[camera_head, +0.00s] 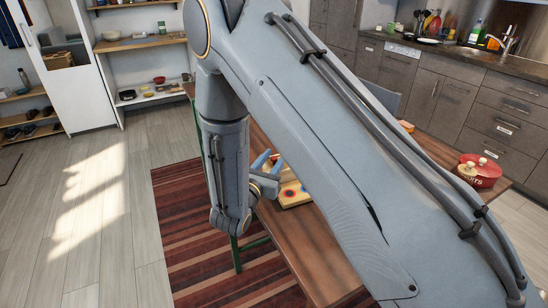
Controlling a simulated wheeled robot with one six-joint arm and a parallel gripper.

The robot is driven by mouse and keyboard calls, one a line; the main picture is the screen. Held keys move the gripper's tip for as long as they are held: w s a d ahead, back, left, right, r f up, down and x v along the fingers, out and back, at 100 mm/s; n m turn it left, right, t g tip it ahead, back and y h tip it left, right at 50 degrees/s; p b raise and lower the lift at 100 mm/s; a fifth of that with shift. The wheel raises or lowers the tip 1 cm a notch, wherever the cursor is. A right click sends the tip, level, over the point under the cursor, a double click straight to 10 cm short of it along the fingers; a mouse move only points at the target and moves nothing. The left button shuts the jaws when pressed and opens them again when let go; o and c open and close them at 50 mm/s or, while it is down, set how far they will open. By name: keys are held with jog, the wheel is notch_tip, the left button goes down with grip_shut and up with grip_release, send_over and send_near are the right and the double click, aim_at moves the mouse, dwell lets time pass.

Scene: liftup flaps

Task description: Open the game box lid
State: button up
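The game box (291,193) lies on the wooden table, partly hidden behind my arm. Its visible face is yellowish with red and dark round marks. I cannot tell from this view whether its lid is open or shut. My gripper (270,162) is just beyond my wrist, at the left edge of the table, close to the box's left side. Its fingers are small in the picture and partly covered. I cannot tell whether they touch the box or how far apart they are.
My arm covers much of the wooden table (289,241). A red pot (485,172) stands at the table's right end. A grey chair (383,97) is behind the table. A striped rug (186,222) lies under it, with open floor to the left. Kitchen cabinets line the back right.

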jog(key=shift+w, duration=0.1)
grip_shut()
jog(key=shift+w+d+b, duration=0.1)
jog(key=shift+w+d, duration=0.15)
jog(key=shift+d, duration=0.55)
jog(key=shift+w+d+b, duration=0.1)
jog(key=shift+w+d, duration=0.15)
jog(key=shift+d, duration=0.55)
jog(key=shift+w+d+b, duration=0.1)
jog(key=shift+w+d, duration=0.15)
jog(key=shift+d, duration=0.55)
grip_release()
